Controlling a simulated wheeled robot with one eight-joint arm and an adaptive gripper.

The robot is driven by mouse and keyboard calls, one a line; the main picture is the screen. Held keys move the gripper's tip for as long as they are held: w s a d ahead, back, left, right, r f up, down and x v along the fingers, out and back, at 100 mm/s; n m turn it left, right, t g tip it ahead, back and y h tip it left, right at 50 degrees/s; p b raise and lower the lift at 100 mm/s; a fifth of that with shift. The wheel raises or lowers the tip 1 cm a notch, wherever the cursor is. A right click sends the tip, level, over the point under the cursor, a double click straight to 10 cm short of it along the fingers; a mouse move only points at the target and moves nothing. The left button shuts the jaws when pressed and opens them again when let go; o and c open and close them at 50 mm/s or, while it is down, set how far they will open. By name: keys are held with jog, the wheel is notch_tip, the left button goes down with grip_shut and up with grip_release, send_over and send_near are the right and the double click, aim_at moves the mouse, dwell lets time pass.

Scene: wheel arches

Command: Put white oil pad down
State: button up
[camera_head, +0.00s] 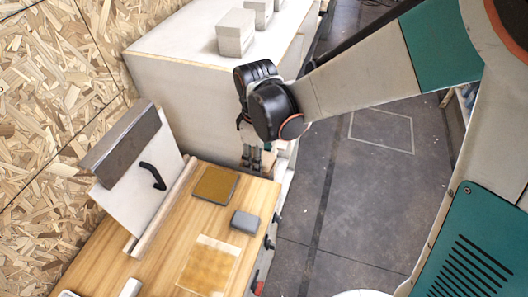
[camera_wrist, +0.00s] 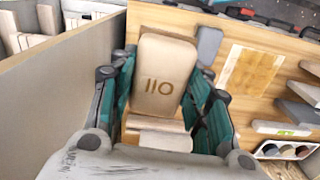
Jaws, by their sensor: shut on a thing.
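My gripper (camera_head: 252,157) hangs at the far right corner of the wooden worktop, beside the pale cabinet, and points down. In the wrist view its fingers (camera_wrist: 163,92) are shut on a pale beige pad (camera_wrist: 166,68) marked "110", which looks like the white oil pad. A narrower pale part of it shows lower between the fingers. The pad is mostly hidden by the gripper in the head view. I cannot tell whether its lower side touches anything.
The wooden worktop (camera_head: 178,222) carries a dark-edged golden square (camera_head: 215,183), a grey block (camera_head: 244,221) and a light wood square (camera_head: 208,266). A tilted white panel (camera_head: 140,190) stands left. The pale cabinet (camera_head: 185,84) with several blocks rises behind.

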aim_at(257, 199)
jog(key=shift+s+a+r+n, duration=0.25)
jog(key=shift+a+r+n, duration=0.1)
jog(key=shift+a, duration=0.1)
notch_tip(257, 199, down, 20)
jog(key=b, duration=1.3)
jog(key=shift+r, duration=0.1)
jog(key=shift+b, duration=0.35)
jog(key=o, duration=0.5)
jog(key=shift+f, duration=0.2)
jog(key=o, duration=0.5)
jog(key=shift+c, duration=0.2)
jog(key=shift+r, duration=0.2)
notch_tip(257, 199, up, 12)
jog(key=p, duration=0.8)
jog(key=shift+w+d, duration=0.1)
